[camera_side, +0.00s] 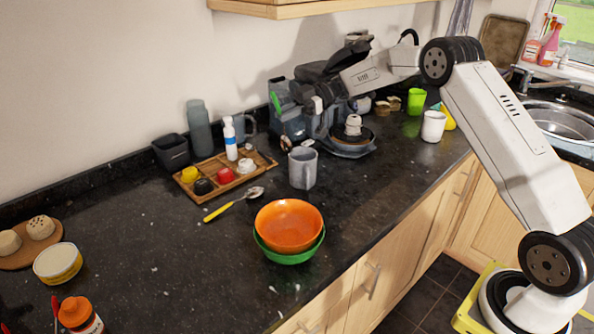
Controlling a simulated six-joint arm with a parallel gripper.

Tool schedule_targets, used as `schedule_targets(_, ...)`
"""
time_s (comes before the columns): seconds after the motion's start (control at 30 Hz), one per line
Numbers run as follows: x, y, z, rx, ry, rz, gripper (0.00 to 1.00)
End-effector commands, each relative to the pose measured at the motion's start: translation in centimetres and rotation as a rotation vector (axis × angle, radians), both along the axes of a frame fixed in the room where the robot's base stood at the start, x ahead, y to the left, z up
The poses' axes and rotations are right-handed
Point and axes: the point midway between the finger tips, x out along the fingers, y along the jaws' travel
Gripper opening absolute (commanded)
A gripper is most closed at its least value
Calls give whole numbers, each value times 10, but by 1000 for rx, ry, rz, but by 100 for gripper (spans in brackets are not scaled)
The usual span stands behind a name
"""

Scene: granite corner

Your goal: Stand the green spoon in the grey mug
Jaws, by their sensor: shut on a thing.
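The grey mug (302,169) stands upright on the black counter near the middle of the view, its handle towards the upper right. My gripper (291,116) is above and behind the mug in the picture, against a cluttered background. It is shut on the green spoon (276,103), of which only a short, slanted green part shows at the gripper's left side. The rest of the spoon is hidden or too small to tell. The gripper and spoon look apart from the mug.
An orange bowl (288,224) sits in a green bowl (291,257) in front of the mug. A yellow-handled spoon (232,205) lies left of it. A wooden tray (185,186) holds small items behind. A white cup (433,126) stands right. The left-front counter has clear room.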

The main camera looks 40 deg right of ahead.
Motion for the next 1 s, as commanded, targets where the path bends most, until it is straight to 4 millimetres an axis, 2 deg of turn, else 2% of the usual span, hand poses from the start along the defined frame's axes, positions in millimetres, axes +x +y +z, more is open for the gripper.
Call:
schedule_targets(0.1, 2, -30, 21, 99, -1, -7, 0)
schedule_targets(0.33, 0, -66, 49, 206, 1, -31, 0)
schedule_targets(0.6, -2, -75, 56, 230, 3, -39, 0)
schedule_targets(1.0, -1, -75, 48, 229, 3, -39, 0)
